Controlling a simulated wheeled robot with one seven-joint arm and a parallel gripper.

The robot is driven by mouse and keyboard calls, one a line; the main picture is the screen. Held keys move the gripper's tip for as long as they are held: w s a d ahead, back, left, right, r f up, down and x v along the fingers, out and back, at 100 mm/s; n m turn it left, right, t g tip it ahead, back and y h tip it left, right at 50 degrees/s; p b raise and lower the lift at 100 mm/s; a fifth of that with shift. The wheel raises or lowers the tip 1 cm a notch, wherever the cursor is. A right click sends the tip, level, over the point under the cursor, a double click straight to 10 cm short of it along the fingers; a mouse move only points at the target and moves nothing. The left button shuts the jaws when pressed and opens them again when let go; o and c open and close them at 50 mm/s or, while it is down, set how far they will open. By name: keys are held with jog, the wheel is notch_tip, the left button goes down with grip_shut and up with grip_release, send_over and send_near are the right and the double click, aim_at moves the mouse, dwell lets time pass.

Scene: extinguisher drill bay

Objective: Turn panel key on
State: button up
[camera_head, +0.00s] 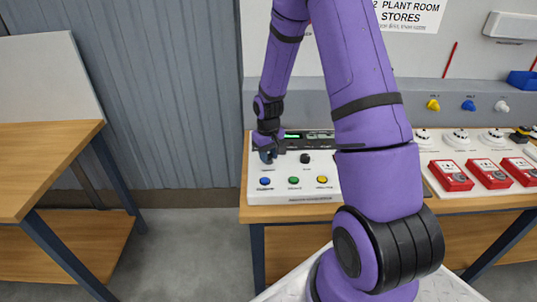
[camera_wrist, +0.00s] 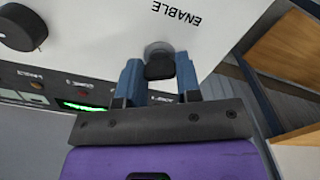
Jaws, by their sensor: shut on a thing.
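The white control panel (camera_head: 277,194) stands at the left end of the workbench. It carries a small green-lit display (camera_head: 292,135) at its back edge. In the wrist view the panel face (camera_wrist: 115,35) has the printed word ENABLE. A black panel key (camera_wrist: 160,70) sits in a round silver lock beside that word. My gripper (camera_wrist: 158,63) has its two blue fingers on either side of the key and is shut on it. In the head view my gripper (camera_head: 268,154) is at the panel's upper left and covers the key.
A black knob (camera_head: 305,158) is just right of my gripper. Blue (camera_head: 265,181), green (camera_head: 294,181) and yellow (camera_head: 322,180) buttons line the panel's front. Red boxes (camera_head: 450,176) stand farther right on the bench. A wooden table (camera_head: 45,160) is at left, with open floor between.

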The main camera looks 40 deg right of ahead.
jog(key=o, duration=0.9)
jog(key=shift+r, duration=0.1)
notch_tip(320, 180, up, 10)
jog(key=shift+f, duration=0.2)
jog(key=shift+r, duration=0.55)
jog(key=s+a+r+t, duration=0.1)
jog(key=s+a+r, duration=0.35)
jog(key=r, duration=0.45)
jog(key=s+a+r+t, duration=0.1)
jog(key=s+a+r, duration=0.2)
jog(key=s+r, duration=0.35)
jog(key=s+a+r+t, duration=0.1)
jog(key=s+a+r, duration=0.1)
jog(key=s, duration=0.3)
jog(key=s+a+r+t, duration=0.1)
jog(key=s+r, duration=0.3)
jog(key=s, duration=0.1)
jog(key=s+a+r+n+t, duration=0.1)
jog(key=s+a+r, duration=0.1)
jog(key=s, duration=0.3)
jog(key=shift+s+a+r, duration=0.2)
jog(key=shift+a+r, duration=0.1)
jog(key=shift+r, duration=0.3)
